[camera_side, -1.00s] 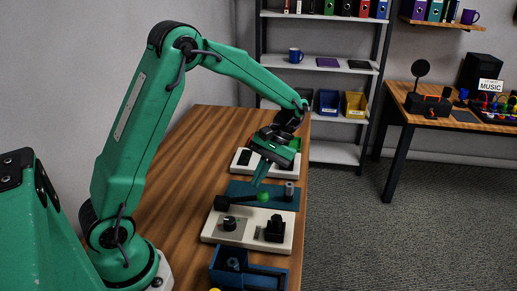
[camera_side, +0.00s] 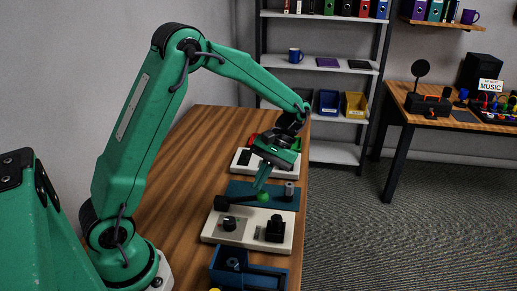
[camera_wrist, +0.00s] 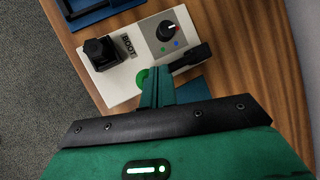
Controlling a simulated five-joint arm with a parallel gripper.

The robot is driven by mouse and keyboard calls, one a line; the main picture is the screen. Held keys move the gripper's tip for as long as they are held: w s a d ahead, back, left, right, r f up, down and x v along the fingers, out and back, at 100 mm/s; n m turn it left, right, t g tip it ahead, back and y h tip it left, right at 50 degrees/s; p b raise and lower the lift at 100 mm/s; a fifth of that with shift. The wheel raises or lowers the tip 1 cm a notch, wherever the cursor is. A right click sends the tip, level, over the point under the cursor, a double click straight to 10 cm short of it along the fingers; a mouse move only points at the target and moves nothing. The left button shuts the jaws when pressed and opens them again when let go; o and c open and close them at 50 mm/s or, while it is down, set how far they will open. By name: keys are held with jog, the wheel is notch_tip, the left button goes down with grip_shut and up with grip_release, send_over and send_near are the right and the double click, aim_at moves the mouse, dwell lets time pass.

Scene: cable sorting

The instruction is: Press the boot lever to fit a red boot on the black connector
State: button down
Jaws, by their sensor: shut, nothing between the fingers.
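The boot station is a white panel (camera_side: 250,243) marked BOOT in the wrist view. Its black lever (camera_side: 240,200) lies about level and ends in a green ball (camera_side: 263,197); the ball also shows in the wrist view (camera_wrist: 143,79). My gripper (camera_side: 260,187) is shut and empty, its fingertips just above or at the ball; I cannot tell whether they touch. A black block (camera_wrist: 101,53) stands on the panel. A dial (camera_wrist: 167,31) has red, blue and green dots, its pointer toward red. I cannot make out the black connector or a red boot.
A blue mat (camera_side: 238,188) with a grey cylinder (camera_side: 289,190) lies behind the panel. Another white panel (camera_side: 284,169) is farther back. A blue tray (camera_side: 268,277) is in front. The wooden table (camera_side: 185,190) is clear to the left.

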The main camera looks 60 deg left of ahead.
aim_at(263, 191)
jog(key=shift+w+d+f, duration=0.15)
jog(key=shift+f, duration=0.45)
jog(key=shift+w+d+f, duration=0.1)
jog(key=shift+f, duration=0.45)
jog(key=shift+w+d+f, duration=0.15)
jog(key=shift+f, duration=0.45)
dwell(2.8)
jog(key=shift+r, duration=0.15)
dwell(0.5)
jog(key=shift+s+a+r, duration=0.15)
jog(key=shift+r, duration=0.5)
jog(key=shift+s+a+r, duration=0.15)
jog(key=shift+s+r, duration=0.05)
jog(key=shift+r, duration=0.5)
jog(key=shift+s+a+r, duration=0.15)
jog(key=shift+r, duration=0.5)
jog(key=shift+r, duration=0.1)
jog(key=shift+s+a+r, duration=0.15)
jog(key=shift+s+r, duration=0.05)
jog(key=shift+r, duration=0.55)
jog(key=shift+s+a+r, duration=0.15)
jog(key=shift+a+r, duration=0.05)
jog(key=shift+r, duration=0.6)
jog(key=shift+s+a+r, duration=0.15)
jog(key=shift+s+r, duration=0.05)
jog(key=shift+r, duration=0.55)
